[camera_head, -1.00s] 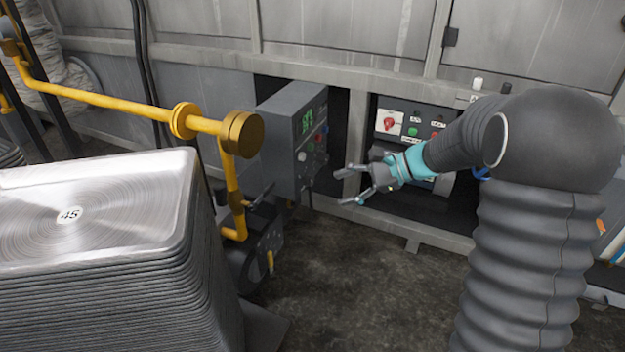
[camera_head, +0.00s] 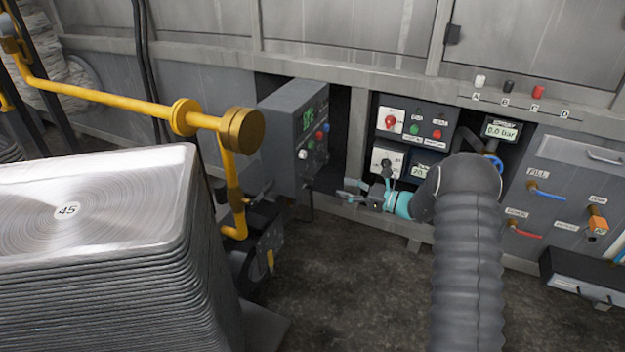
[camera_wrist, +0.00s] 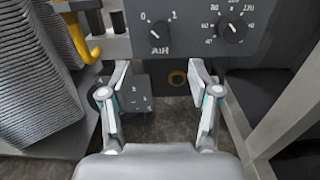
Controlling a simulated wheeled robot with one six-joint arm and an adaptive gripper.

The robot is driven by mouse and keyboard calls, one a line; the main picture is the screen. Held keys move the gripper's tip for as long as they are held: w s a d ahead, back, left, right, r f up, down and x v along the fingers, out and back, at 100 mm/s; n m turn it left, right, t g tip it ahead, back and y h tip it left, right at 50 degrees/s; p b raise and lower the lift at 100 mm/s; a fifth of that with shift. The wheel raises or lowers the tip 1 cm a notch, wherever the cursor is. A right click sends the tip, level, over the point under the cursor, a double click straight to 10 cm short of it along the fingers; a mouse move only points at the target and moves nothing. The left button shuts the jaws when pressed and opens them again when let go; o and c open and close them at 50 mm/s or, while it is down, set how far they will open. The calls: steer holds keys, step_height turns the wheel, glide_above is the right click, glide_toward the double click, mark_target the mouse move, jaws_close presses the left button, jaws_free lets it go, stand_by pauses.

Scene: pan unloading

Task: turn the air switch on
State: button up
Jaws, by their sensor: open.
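The air switch (camera_wrist: 160,29) is a small dark round knob on a grey panel, at the top centre of the wrist view. In the head view my gripper (camera_head: 349,189) is low, right of the grey control box (camera_head: 287,140) with a green display. I cannot pick out the AIR label there.
A second dial (camera_wrist: 233,29) with a number scale is right of the air switch. A pan stack (camera_head: 100,270) and yellow pipe (camera_head: 100,98) stand left of the box. A panel with a red rotary switch (camera_head: 390,121) is behind my arm. Floor in front is clear.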

mark_target(313, 178)
steer(key=x, duration=1.1)
steer(key=shift+a, duration=0.3)
steer(key=shift+c, duration=0.3)
steer(key=c, duration=1.1)
